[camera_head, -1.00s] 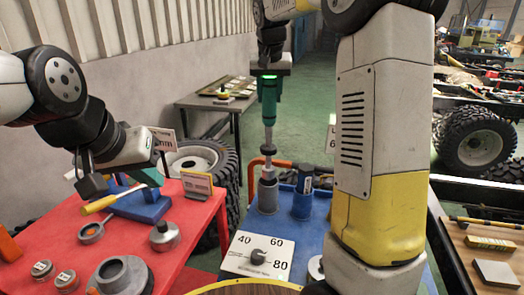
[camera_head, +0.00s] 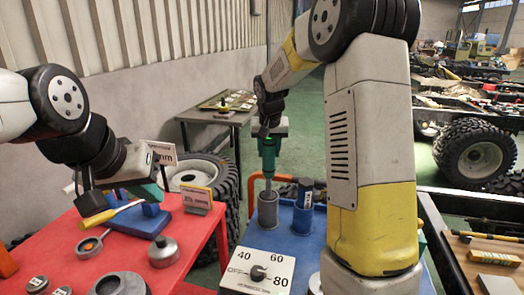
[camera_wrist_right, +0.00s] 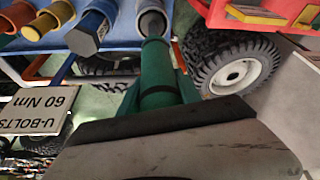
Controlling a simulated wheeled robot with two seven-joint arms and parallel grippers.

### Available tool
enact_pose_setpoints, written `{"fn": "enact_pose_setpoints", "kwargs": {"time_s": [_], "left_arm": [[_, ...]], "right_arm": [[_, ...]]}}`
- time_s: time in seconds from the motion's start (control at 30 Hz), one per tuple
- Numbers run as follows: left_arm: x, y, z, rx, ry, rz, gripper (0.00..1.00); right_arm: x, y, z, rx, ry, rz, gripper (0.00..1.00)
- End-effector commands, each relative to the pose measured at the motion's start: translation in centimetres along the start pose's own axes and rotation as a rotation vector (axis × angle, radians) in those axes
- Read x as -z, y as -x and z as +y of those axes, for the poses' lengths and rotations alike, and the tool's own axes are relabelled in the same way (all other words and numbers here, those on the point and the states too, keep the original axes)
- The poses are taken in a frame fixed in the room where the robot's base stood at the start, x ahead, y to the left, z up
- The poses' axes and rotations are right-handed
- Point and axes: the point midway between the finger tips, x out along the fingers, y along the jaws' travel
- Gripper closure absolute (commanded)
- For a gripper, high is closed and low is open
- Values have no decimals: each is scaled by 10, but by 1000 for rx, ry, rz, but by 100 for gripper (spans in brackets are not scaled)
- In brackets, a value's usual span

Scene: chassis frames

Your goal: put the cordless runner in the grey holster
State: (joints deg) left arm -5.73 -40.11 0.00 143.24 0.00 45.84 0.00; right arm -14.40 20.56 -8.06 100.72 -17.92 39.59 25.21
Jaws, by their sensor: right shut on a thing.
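The cordless runner (camera_head: 268,152), a teal-green tool with a thin metal shaft, is held upright by my right gripper (camera_head: 268,133). In the right wrist view, its green body (camera_wrist_right: 158,75) runs away from the gripper toward the grey holster (camera_wrist_right: 152,20). In the head view, the grey holster (camera_head: 267,211) stands directly below the tool on the blue bench, and the shaft's lower end reaches into its mouth. How deep it sits is hidden. My left gripper (camera_head: 92,204) hangs over the red table, away from the holster; its jaws are not clear.
A blue holster (camera_head: 302,218) holding a dark blue tool stands close right of the grey one. A dial board (camera_head: 258,271) is in front.

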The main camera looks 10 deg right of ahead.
Motion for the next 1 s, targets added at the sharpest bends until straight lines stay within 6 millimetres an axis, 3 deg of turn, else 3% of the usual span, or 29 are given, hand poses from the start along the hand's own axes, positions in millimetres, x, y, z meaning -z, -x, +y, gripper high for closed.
{"fn": "enact_pose_setpoints", "kwargs": {"time_s": [0.37, 0.4, 0.5, 0.83, 1.0], "left_arm": [[0, 0, 0, 0, 0, 0, 100], [0, 0, 0, 0, 0, 0, 100], [0, 0, 0, 0, 0, 0, 100], [0, 0, 0, 0, 0, 0, 100], [0, 0, 0, 0, 0, 0, 100]], "right_arm": [[0, -2, 0, 1, 0, 4, 100], [-1, -3, 0, 0, 0, 0, 52], [-1, -3, 0, 0, 0, 0, 38], [0, 0, 0, 1, 0, 1, 38], [1, 21, -1, 2, 1, 4, 38]]}}
